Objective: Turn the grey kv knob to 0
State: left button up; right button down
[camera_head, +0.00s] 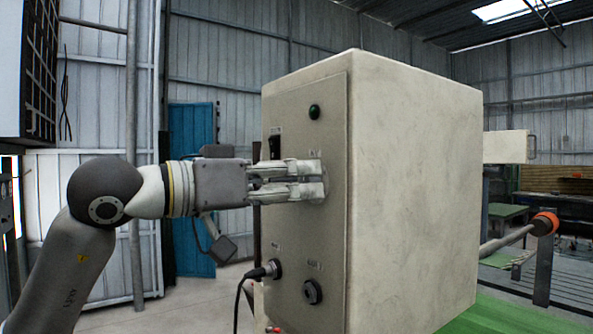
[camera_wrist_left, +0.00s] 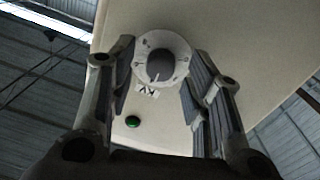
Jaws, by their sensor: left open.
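The grey kv knob (camera_wrist_left: 160,66) sits on a pale round dial with dark marks, beside a "KV" label, in the left wrist view. In the head view it is hidden behind my left gripper. My left gripper (camera_head: 318,178) is at the front panel of the beige cabinet (camera_head: 415,190), its fingertips close to the panel. In the left wrist view the open fingers of the left gripper (camera_wrist_left: 160,85) stand on both sides of the dial, with a gap to the knob on each side. I cannot tell the knob's exact setting. My right gripper is not in view.
The panel carries a green lamp (camera_head: 314,112), a black switch (camera_head: 275,146), a plugged cable connector (camera_head: 272,269) and a round socket (camera_head: 313,292). A green surface (camera_head: 510,322) lies at the cabinet's lower right. A roller with an orange end (camera_head: 545,223) stands further right.

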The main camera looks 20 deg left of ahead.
pick_arm(q)
jog(key=shift+w+d, duration=0.1)
jog(key=shift+w, duration=0.15)
grip_shut()
jog(key=shift+f+n, duration=0.1)
jog(key=shift+n, duration=0.2)
jog(key=shift+s+d+n+t+y+b, duration=0.15)
jog(key=shift+n+b, duration=2.35)
jog(key=shift+n, duration=3.45)
jog(key=shift+w+n+t+y+b, duration=0.2)
jog(key=shift+n+b, duration=2.25)
jog(key=shift+n, duration=3.8)
